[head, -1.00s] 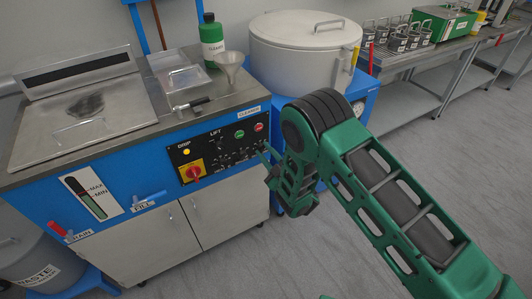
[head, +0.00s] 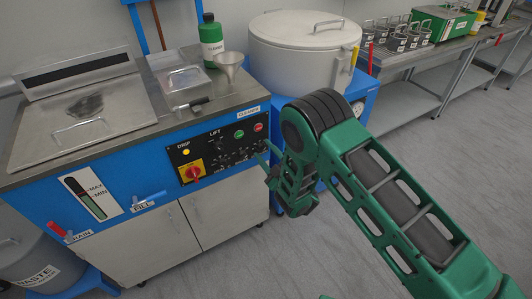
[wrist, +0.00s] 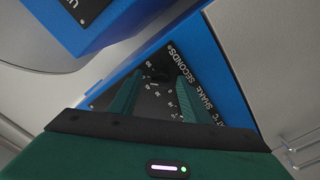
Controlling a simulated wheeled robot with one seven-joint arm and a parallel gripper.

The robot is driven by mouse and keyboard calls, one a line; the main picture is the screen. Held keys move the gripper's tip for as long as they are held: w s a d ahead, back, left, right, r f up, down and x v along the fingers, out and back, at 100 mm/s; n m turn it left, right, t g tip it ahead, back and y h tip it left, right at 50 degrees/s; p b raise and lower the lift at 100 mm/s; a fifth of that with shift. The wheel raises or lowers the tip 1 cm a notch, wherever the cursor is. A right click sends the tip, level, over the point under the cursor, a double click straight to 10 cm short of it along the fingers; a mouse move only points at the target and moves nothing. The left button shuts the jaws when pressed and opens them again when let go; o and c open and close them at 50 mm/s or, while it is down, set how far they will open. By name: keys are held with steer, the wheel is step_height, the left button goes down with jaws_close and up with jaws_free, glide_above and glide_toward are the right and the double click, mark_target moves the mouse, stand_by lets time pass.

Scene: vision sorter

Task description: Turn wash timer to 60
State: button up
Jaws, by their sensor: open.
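The black control panel (head: 218,148) is on the front of the blue cleaning machine, with small dials and lettering. In the wrist view, a dark dial knob (wrist: 159,76) sits among white number marks on the panel, between my fingers. The lettering SECONDS shows beside it. I cannot read the knob's setting, nor confirm that it is the wash timer. My gripper (wrist: 155,92) is open, its green fingers pointing at the panel; whether they touch the knob is unclear. In the head view my gripper (head: 265,160) is at the panel's right end and partly hides it.
A red rotary switch (head: 193,172) on a yellow plate and a lit yellow lamp (head: 186,152) are left on the panel. Green and red buttons are above right. A metal basket (head: 188,88), funnel (head: 229,66) and green bottle (head: 211,40) stand on top. A lidded drum (head: 300,50) stands right.

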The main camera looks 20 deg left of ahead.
steer(key=shift+s, duration=0.1)
steer(key=v, duration=1)
steer(key=shift+d, duration=0.25)
steer(key=shift+s, duration=0.1)
